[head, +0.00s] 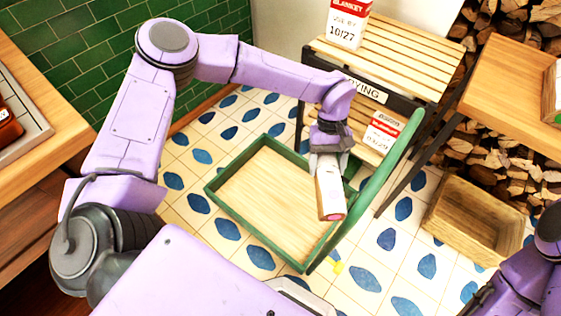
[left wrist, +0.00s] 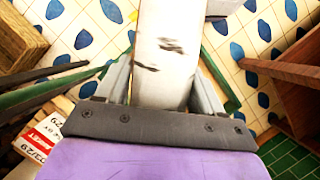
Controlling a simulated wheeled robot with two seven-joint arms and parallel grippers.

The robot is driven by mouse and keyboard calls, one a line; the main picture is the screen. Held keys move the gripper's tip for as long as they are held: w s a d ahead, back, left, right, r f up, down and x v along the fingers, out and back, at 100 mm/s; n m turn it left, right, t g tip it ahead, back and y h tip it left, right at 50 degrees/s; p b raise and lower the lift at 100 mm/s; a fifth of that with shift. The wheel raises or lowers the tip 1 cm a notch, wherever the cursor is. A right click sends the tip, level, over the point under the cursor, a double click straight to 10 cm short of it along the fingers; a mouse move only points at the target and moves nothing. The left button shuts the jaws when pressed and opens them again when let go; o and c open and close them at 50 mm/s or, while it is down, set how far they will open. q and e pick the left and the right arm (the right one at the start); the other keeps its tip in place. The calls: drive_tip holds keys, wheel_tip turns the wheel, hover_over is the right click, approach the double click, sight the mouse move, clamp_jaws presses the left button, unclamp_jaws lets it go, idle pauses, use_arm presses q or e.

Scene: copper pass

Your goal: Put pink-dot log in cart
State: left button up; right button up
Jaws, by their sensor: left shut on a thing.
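My left gripper (head: 328,158) is shut on a pale birch-like log (head: 328,190) with a pink mark on its lower end. The log hangs tilted, end down, over the right part of the green-framed cart (head: 262,190). The cart bed looks empty. In the left wrist view the log (left wrist: 165,60) sits between the fingers (left wrist: 160,90), its bark white with dark streaks. Part of my right arm shows at the lower right in the head view; its gripper cannot be made out.
A slatted drying rack (head: 400,55) stands behind the cart with labelled blanket cartons (head: 346,25). A wooden crate (head: 475,222) sits on the tiled floor at right. The cart's green handle (head: 385,175) rises close to the log. Stacked firewood (head: 500,150) lines the right.

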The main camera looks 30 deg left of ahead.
use_arm(q)
wheel_tip(320, 180, down, 15)
drive_tip(key=s+n+h+b, duration=0.15)
drive_tip(key=n+b, duration=0.25)
drive_tip(key=b, duration=0.5)
drive_tip(key=n+t+b, duration=0.3)
drive_tip(key=n+b, duration=0.3)
drive_tip(key=b, duration=1)
hover_over(289, 213)
drive_tip(key=a, duration=0.1)
drive_tip(key=shift+h, duration=0.35)
wheel_tip(289, 213, down, 22)
drive_tip(key=shift+r, duration=0.25)
drive_tip(key=shift+w+a+f, duration=0.1)
drive_tip(key=shift+a+f, duration=0.2)
drive_tip(key=f, duration=0.1)
drive_tip(key=f+b, duration=0.1)
drive_tip(key=f, duration=0.1)
drive_tip(key=shift+w+a+f, duration=0.15)
drive_tip(key=shift+a+f, duration=0.1)
drive_tip(key=shift+f, duration=0.05)
use_arm(e)
wheel_tip(289, 213, down, 29)
drive_tip(key=s+n+g+y, duration=0.1)
drive_tip(key=shift+s+a+n+g, duration=0.3)
drive_tip(key=shift+s+a+g, duration=0.1)
